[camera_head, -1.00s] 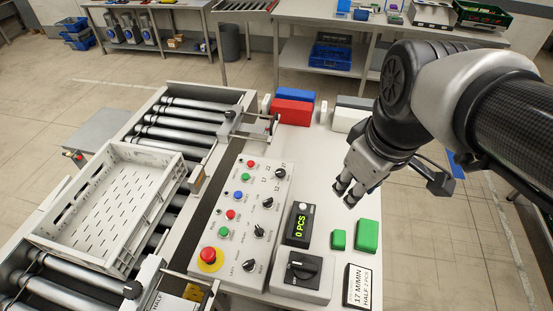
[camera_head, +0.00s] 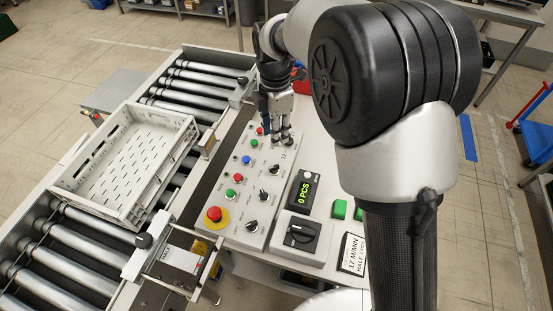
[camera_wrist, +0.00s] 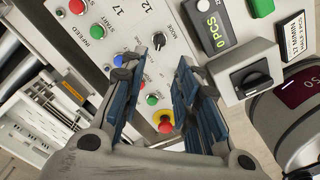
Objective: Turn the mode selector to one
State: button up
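The mode selector (camera_wrist: 158,41) is a small black knob beside the word MODE in the wrist view. It sits on the light grey control panel (camera_head: 222,231), which also shows in the wrist view (camera_wrist: 135,18). The knob shows just beyond the fingertips. I cannot tell whether they touch it, nor clearly which way its pointer faces.
Other black knobs (camera_head: 262,196), coloured buttons (camera_head: 246,160) and a red emergency stop (camera_head: 213,214) lie close by on the panel. A counter (camera_head: 305,190) and a rotary switch box (camera_head: 300,235) stand at right. A crate (camera_head: 70,190) rests on the rollers at left.

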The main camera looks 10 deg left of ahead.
aim_at(276, 166)
notch_tip(276, 166, down, 15)
jog(key=b, duration=0.3)
jog(key=shift+r, duration=0.2)
jog(key=shift+c, duration=0.4)
grip_shut()
